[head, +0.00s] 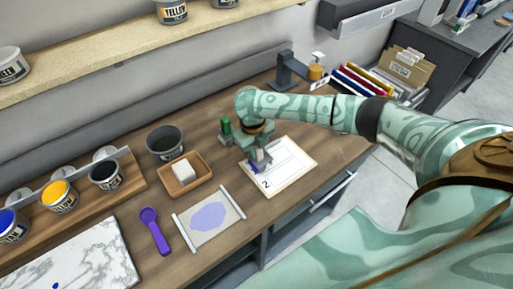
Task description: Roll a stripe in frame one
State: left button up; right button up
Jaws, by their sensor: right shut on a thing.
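A white sheet on a board (290,170) lies on the wooden bench, with thin printed lines and a "2" near its lower left corner. My right gripper (260,158) is over the sheet's left part, shut on a small tool, apparently a roller (252,166) with blue-violet on it. The gripper hides most of the tool and part of the sheet, and I cannot tell whether the roller touches the paper. No "1" is readable. A pale plate with a lavender ink patch (208,216) lies to the lower left. My left gripper is out of view.
A wooden tray (172,190) holds a white block. A dark pot (164,142), a green-topped object (226,126) and a purple scoop (154,231) stand or lie nearby. Ink tubs (60,196) and a marble slab (75,265) are at left. The bench right of the sheet is clear.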

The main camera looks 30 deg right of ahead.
jog(key=shift+f, duration=0.1)
dwell(0.3)
jog(key=shift+f, duration=0.55)
jog(key=shift+d, duration=0.1)
